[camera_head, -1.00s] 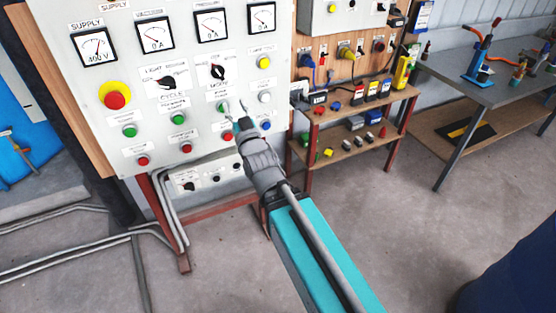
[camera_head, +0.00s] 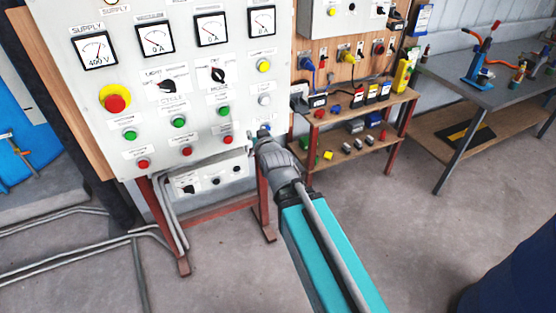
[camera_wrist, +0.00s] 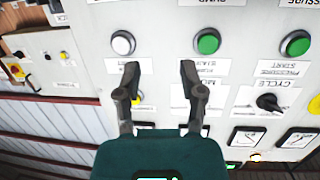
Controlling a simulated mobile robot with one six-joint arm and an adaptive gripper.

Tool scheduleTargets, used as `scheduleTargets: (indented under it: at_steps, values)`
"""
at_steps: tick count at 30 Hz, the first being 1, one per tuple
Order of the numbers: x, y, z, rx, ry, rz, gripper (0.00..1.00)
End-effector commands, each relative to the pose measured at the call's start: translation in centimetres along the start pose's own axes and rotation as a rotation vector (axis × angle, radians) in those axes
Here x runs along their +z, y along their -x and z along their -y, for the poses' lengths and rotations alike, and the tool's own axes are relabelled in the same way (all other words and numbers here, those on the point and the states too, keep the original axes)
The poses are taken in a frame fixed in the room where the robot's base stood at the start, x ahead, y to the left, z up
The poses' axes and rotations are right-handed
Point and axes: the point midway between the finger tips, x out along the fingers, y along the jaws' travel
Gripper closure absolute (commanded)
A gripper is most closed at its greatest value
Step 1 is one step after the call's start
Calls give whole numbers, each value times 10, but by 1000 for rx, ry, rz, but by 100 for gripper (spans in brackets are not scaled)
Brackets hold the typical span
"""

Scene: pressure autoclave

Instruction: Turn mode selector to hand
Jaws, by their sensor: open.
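The mode selector (camera_head: 218,75) is a black knob on a white plate, in the upper right part of the grey control panel (camera_head: 205,55). Its exact pointing is too small to read. My gripper (camera_head: 258,132) is low at the panel's right edge, below and to the right of the selector and apart from it. In the wrist view my gripper (camera_wrist: 160,72) is open and empty, with its two dark fingers spread before the panel. There the right finger covers the area of the mode selector. A second black knob (camera_wrist: 268,103) shows beside it, by the CYCLE label.
Several green and red buttons and a white button (camera_head: 264,100) line the panel below the selector. A red emergency button (camera_head: 115,103) is at left. Gauges (camera_head: 211,28) sit above. A wooden shelf (camera_head: 335,130) with small parts stands at right.

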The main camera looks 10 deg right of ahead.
Motion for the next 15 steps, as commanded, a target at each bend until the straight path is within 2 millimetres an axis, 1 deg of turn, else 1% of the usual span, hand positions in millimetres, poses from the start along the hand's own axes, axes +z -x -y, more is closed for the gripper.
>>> scheduleTargets:
  at_steps: [8, 15]
  values:
    - [30, 3, -18, 28, -6, 160, 49]
    - [55, 10, -31, 49, -14, 298, 49]
